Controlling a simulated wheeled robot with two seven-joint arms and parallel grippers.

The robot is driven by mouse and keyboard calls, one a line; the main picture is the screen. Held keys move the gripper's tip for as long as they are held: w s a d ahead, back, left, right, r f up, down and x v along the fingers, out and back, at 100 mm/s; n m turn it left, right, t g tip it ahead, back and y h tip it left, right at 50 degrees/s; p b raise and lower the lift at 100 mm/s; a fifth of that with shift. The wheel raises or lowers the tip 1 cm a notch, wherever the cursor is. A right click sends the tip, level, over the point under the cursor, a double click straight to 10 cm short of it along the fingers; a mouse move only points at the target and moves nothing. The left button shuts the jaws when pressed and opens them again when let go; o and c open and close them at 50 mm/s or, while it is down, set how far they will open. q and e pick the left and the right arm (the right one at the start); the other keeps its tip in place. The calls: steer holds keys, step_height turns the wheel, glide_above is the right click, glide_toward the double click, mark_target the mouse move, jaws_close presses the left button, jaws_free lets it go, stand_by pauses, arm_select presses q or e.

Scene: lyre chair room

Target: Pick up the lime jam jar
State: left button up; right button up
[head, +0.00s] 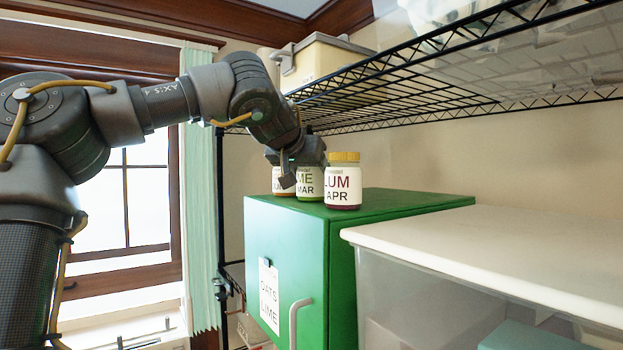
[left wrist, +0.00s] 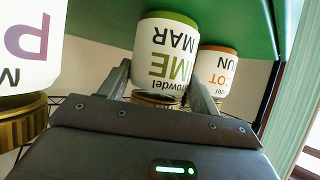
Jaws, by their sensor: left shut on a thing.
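The lime jam jar (head: 309,185) has a white label reading "ME MAR" with a green band. It stands on the green cabinet (head: 395,208), between two other jars. My left gripper (head: 303,162) reaches over it from the left and is shut on it. In the left wrist view, which is upside down, the lime jar (left wrist: 167,55) sits between the two fingers of my left gripper (left wrist: 160,88). Its lid is mostly hidden behind the gripper body. My right gripper is not in view.
A plum jar (head: 343,187) with a gold lid stands close on the right. An orange-banded jar (left wrist: 217,70) stands close on the other side. A black wire shelf (head: 400,98) hangs low above the jars. A white-lidded clear bin (head: 490,245) stands at right.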

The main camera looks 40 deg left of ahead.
arm_select(q)
steer(key=shift+w+r, duration=0.15)
steer(key=shift+r, duration=1.3)
steer(key=shift+s+r, duration=0.2)
steer(key=shift+r, duration=0.1)
steer(key=s+b, duration=0.1)
steer(key=s, duration=0.1)
steer(key=s+d+b, duration=0.1)
steer(key=s+b, duration=0.2)
steer(key=shift+s+d+f, duration=0.3)
steer(key=shift+d, duration=0.1)
steer(key=s+d+b, duration=0.1)
steer(key=s+d, duration=0.2)
steer(key=s, duration=0.8)
steer(key=shift+s+d+r+b, duration=0.2)
steer(key=shift+s+r+b, duration=0.1)
